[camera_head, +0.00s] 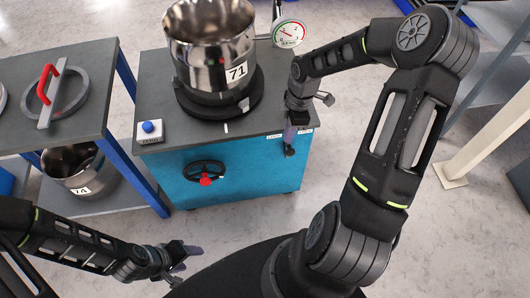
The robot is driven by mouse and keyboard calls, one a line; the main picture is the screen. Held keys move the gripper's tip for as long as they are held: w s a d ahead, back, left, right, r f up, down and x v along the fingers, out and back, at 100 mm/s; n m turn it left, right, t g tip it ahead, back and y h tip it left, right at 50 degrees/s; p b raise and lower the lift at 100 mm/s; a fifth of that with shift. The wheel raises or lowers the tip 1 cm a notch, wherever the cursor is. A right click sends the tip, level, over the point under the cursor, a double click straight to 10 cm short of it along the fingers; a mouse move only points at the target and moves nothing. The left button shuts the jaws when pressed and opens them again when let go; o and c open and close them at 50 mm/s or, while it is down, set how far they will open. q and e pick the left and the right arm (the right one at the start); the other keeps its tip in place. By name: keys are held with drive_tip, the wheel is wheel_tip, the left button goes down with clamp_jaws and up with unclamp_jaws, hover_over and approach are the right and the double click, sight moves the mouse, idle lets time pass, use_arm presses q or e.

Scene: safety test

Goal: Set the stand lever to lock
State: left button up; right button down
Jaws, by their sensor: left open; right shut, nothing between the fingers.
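A blue-fronted stand (240,178) with a dark top carries a steel pot marked 71 (200,52) on a round black base. Small pale labels (305,131) sit on its front edge at the right. A small dark knob (289,152), possibly the lever's end, shows just below that edge; the rest of the lever is hidden or too small to tell. My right gripper (290,137) points down there, shut with nothing held, its fingers close to the knob; I cannot tell whether they touch. My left gripper (188,257) is open and empty, low in front of the stand.
A blue button box (149,130) and a gauge (288,33) are on or by the stand. A table with a red-handled lid (50,92) stands left, pot 74 (82,170) below it.

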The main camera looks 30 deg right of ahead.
sight(290, 152)
drive_tip(key=shift+w+d+n, duration=0.2)
drive_tip(key=shift+d+n, duration=0.05)
drive_tip(key=shift+n, duration=0.85)
drive_tip(key=shift+f, duration=0.1)
wheel_tip(290, 152, down, 10)
drive_tip(key=a+b, duration=0.1)
drive_tip(key=shift+a+b, duration=0.25)
drive_tip(key=shift+b, duration=0.05)
drive_tip(key=shift+d, duration=0.2)
drive_tip(key=shift+s+d+r+p, duration=0.25)
drive_tip(key=shift+d+r+p, duration=0.1)
drive_tip(key=shift+d+p, duration=0.2)
drive_tip(key=shift+s+d, duration=0.2)
drive_tip(key=shift+d, duration=0.25)
drive_tip(key=shift+s+d+f+p, duration=0.1)
drive_tip(key=shift+s+d+p, duration=0.15)
drive_tip(key=shift+d, duration=0.3)
drive_tip(key=shift+s+d+f+p, duration=0.1)
drive_tip(key=shift+d+p, duration=0.2)
drive_tip(key=shift+d, duration=0.25)
